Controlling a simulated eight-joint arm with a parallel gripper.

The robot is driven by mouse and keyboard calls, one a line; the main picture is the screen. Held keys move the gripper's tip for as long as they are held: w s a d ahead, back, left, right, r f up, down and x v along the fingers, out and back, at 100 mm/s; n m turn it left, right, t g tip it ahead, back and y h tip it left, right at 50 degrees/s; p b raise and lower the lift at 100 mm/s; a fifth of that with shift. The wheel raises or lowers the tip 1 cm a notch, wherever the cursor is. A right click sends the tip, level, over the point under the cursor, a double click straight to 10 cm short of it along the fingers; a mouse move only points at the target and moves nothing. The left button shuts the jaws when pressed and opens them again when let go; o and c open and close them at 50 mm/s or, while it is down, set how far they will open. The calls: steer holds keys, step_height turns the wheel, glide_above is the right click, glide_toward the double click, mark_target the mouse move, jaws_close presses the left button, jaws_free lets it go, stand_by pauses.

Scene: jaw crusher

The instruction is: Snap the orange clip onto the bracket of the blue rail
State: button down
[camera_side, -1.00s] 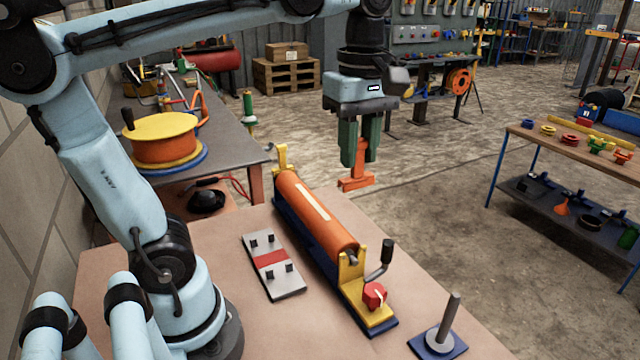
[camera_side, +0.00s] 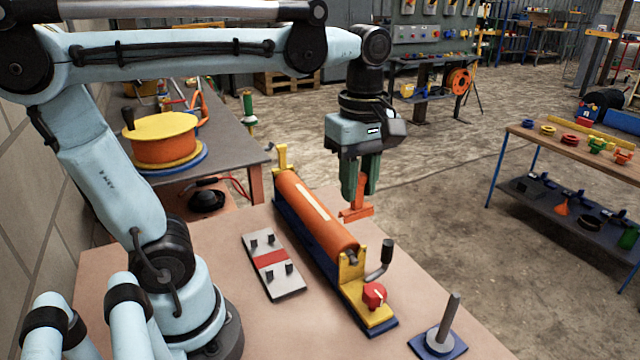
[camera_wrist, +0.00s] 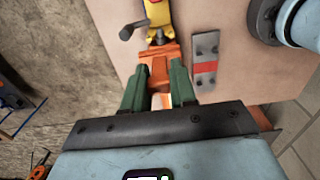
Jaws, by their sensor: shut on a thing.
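My gripper (camera_side: 361,192) has green fingers and is shut on the orange clip (camera_side: 357,212). It holds the clip in the air beside the orange roller's right side in the side view. The clip also shows between the fingers in the wrist view (camera_wrist: 158,58), just below the yellow end piece there. The blue rail (camera_side: 313,251) lies on the table under the orange roller (camera_side: 318,215). A yellow bracket (camera_side: 351,269) stands at its near end and another yellow upright (camera_side: 281,157) at its far end. The clip appears apart from both in the side view.
A grey plate (camera_side: 272,266) with a red band and several dark pegs lies left of the rail. A dark crank handle (camera_side: 386,255) and red knob (camera_side: 374,295) stand at the rail's near end. A grey post on a blue base (camera_side: 441,335) stands at the front right.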

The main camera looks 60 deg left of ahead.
mark_target(357, 208)
steer(key=shift+f, duration=2.6)
steer(key=shift+f, duration=1.35)
steer(key=shift+r, duration=0.15)
steer(key=shift+r, duration=0.9)
steer(key=shift+f, duration=1)
stand_by(0.3)
steer(key=c, duration=0.8)
jaws_free()
steer(key=shift+r, duration=0.1)
